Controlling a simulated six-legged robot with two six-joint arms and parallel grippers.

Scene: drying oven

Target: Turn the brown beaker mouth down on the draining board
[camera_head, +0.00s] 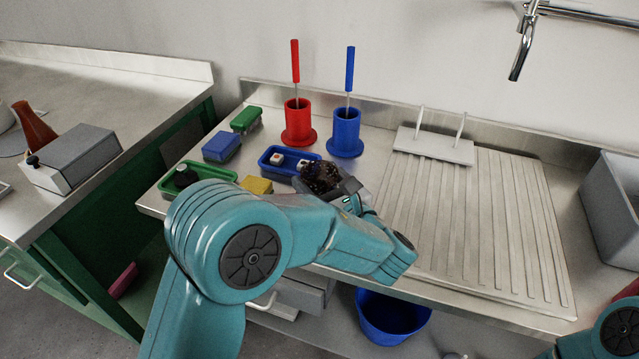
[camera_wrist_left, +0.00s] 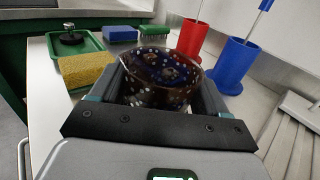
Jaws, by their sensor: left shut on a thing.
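The brown beaker (camera_head: 318,176) is dark, see-through and speckled with pale spots. My left gripper (camera_head: 345,190) is shut on it, left of the draining board. In the left wrist view the beaker (camera_wrist_left: 158,82) sits between the two fingers of the left gripper (camera_wrist_left: 155,95), its round rim uppermost; I cannot tell for sure whether it touches the counter. The ribbed metal draining board (camera_head: 470,225) lies to the right, with nothing on its ribs. My left forearm hides the counter in front of the beaker. My right gripper is out of view.
A blue tray (camera_head: 266,167) with small blocks lies beside the beaker. A green tray (camera_head: 222,172), a yellow sponge (camera_head: 257,186), and red (camera_head: 299,125) and blue (camera_head: 346,133) brush holders stand near. A white rack with two prongs (camera_head: 433,146) stands at the board's back; a grey sink (camera_head: 610,205) lies right.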

